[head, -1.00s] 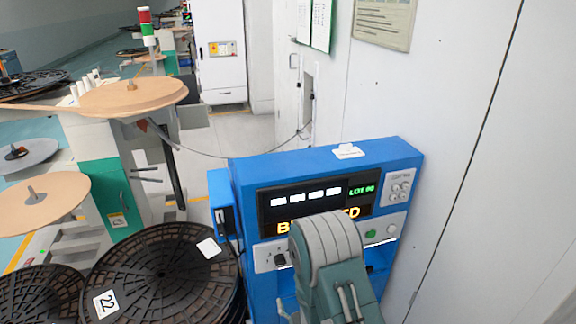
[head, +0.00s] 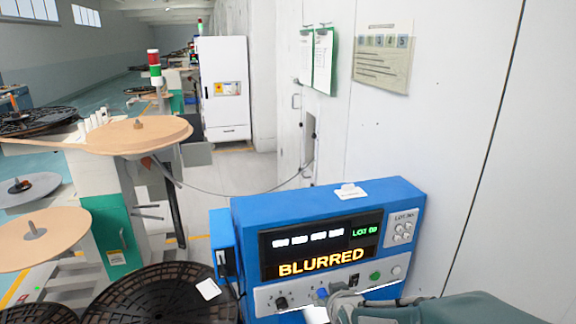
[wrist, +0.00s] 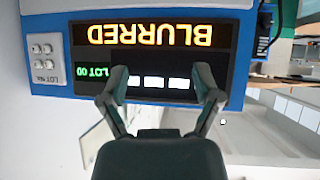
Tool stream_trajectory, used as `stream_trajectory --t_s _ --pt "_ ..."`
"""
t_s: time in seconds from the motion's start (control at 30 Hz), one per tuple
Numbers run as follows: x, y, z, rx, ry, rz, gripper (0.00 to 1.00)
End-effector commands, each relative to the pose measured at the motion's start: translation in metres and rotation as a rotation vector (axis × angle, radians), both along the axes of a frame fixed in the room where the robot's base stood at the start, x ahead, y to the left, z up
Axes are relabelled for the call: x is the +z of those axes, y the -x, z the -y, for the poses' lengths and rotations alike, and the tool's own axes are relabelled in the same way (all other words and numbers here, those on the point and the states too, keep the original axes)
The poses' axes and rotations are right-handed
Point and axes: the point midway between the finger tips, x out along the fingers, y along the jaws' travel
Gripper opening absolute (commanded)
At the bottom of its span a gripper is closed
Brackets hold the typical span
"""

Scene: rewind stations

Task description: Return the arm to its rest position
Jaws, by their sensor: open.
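My gripper (wrist: 165,88) is open and empty in the wrist view, its two fingers spread in front of the blue control box. In the head view, part of my arm shows at the bottom right, below the box's front panel. The blue control box (head: 410,190) has a dark display (head: 320,248) reading "BLURRED" in yellow and a green "LOT" readout. The display appears upside down in the wrist view (wrist: 150,35). Knobs and a green button (head: 375,275) sit along the lower panel.
Black reels (head: 165,295) lie at the bottom left. Rewind stations with a tan disc (head: 130,137) stand at left. A cable runs to the white wall (head: 440,130) close on the right. A white cabinet (head: 222,80) stands behind, with open floor before it.

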Motion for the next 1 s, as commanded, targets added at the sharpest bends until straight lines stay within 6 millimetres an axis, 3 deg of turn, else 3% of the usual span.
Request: stream_trajectory --t_s 0.03,0.3,0.5,0.7,0.83,1.0 --pt "0.014 0.01 0.006 -0.015 -0.003 -0.021 0.82" --pt "0.057 0.08 0.032 -0.084 -0.013 -0.2 0.82" --pt "0.081 0.145 0.048 -0.141 -0.023 -0.33 0.82" --pt "0.093 0.202 0.057 -0.184 -0.03 -0.437 0.82" --pt "0.094 0.217 0.059 -0.198 -0.033 -0.47 0.82" --pt "0.094 0.219 0.059 -0.199 -0.033 -0.476 0.82"
